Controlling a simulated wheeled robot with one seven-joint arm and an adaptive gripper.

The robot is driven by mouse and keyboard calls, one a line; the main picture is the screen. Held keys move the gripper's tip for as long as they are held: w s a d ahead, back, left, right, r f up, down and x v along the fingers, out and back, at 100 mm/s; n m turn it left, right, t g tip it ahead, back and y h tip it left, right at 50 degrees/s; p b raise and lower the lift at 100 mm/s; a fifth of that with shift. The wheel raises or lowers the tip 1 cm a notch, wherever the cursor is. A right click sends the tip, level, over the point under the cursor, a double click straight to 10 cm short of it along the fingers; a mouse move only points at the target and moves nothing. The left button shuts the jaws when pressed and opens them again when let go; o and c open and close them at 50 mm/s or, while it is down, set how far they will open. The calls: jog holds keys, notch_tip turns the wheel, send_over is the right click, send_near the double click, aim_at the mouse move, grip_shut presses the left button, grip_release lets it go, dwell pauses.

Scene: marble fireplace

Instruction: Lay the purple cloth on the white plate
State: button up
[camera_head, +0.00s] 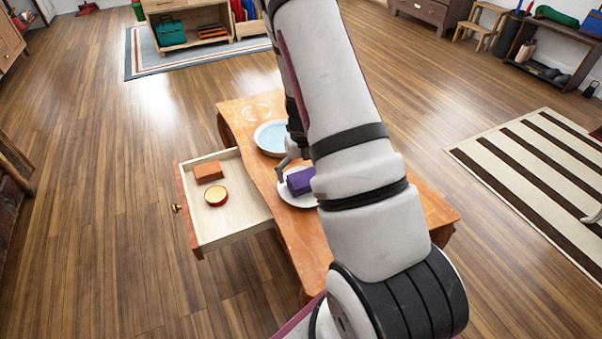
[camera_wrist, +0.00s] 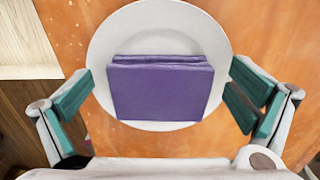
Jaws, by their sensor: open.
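The purple cloth (camera_wrist: 160,92) is a folded block lying on the white plate (camera_wrist: 160,20). In the head view the cloth (camera_head: 301,181) shows on the plate (camera_head: 287,196), partly hidden by my arm. My gripper (camera_wrist: 160,92) is open, with one finger on each side of the cloth and a gap on both sides. The fingers hang over the plate's left and right rim in the wrist view. In the head view one gripper finger (camera_head: 284,165) shows just left of the cloth; the rest is behind my arm.
A wooden table (camera_head: 300,245) bears the plate. A blue-filled bowl (camera_head: 270,138) and a clear glass dish (camera_head: 256,112) stand behind the plate. An open drawer (camera_head: 240,215) juts out left, holding an orange-brown block (camera_head: 208,171) and a round yellow-topped item (camera_head: 216,196).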

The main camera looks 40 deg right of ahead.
aim_at(302, 173)
notch_tip(302, 173, up, 12)
jog(key=p, duration=0.4)
jog(key=s+a+r+n+y, duration=0.1)
jog(key=s+a+r+n, duration=0.4)
jog(key=a+r+n, duration=0.45)
jog(key=s+a+r+n+y, duration=0.2)
jog(key=s+a+r+n, duration=0.2)
jog(key=a+r+n, duration=0.6)
jog(key=s+a+r+n+h, duration=0.1)
jog(key=s+a+r+n, duration=0.1)
jog(key=s+n, duration=0.8)
jog(key=s+a+r+n+h, duration=0.2)
jog(key=s+r+n, duration=0.2)
jog(key=s+n, duration=0.5)
jog(key=shift+s+r+n+t, duration=0.2)
jog(key=shift+s+n+t, duration=0.15)
jog(key=shift+s, duration=0.95)
jog(key=shift+a, duration=0.1)
